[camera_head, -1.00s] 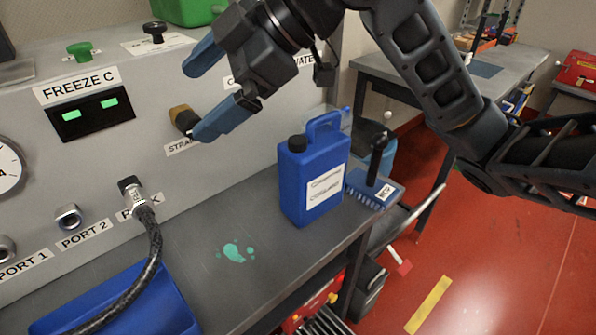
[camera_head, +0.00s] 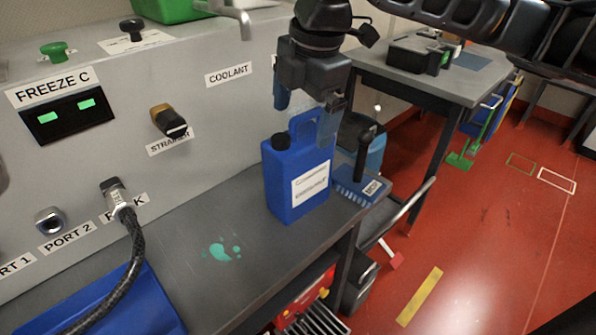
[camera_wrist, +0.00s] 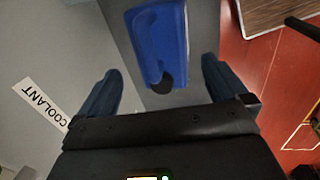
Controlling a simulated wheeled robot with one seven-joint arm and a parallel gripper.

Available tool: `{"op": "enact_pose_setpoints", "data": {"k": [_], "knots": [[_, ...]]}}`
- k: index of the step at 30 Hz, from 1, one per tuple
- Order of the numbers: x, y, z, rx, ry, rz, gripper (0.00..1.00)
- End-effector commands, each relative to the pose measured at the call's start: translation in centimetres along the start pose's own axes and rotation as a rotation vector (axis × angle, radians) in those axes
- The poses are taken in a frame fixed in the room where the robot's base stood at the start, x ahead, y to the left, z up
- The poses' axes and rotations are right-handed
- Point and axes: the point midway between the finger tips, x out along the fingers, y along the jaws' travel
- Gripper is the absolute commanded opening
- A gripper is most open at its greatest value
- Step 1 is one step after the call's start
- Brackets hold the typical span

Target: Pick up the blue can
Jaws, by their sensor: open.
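The blue can (camera_head: 283,190) is a jerrycan with a dark cap, a top handle and a white label. It stands upright on the grey bench ledge beside the machine panel. My gripper (camera_head: 304,105) is open and points down just above the can's handle. In the wrist view the can (camera_wrist: 160,38) shows from above, its dark cap toward me, lying between the lines of the two spread fingers of my gripper (camera_wrist: 163,90). No contact shows in the wrist view. One finger partly overlaps the handle in the head view.
The grey machine panel (camera_head: 215,115) rises behind the can. A blue brush (camera_head: 362,185) stands close to its right. A hose (camera_head: 135,250) hangs over a blue tray (camera_head: 130,300) at left.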

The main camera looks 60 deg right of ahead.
Motion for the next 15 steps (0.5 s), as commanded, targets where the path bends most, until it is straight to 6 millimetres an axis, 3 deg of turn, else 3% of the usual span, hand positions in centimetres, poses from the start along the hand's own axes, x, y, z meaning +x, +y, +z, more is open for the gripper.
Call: {"op": "enact_pose_setpoints", "data": {"k": [7,15], "knots": [[3.4,-0.1,0.1,0.0,0.002,-0.001,1.0],[4.2,0.0,0.1,-0.001,0.002,0.002,1.0]]}}
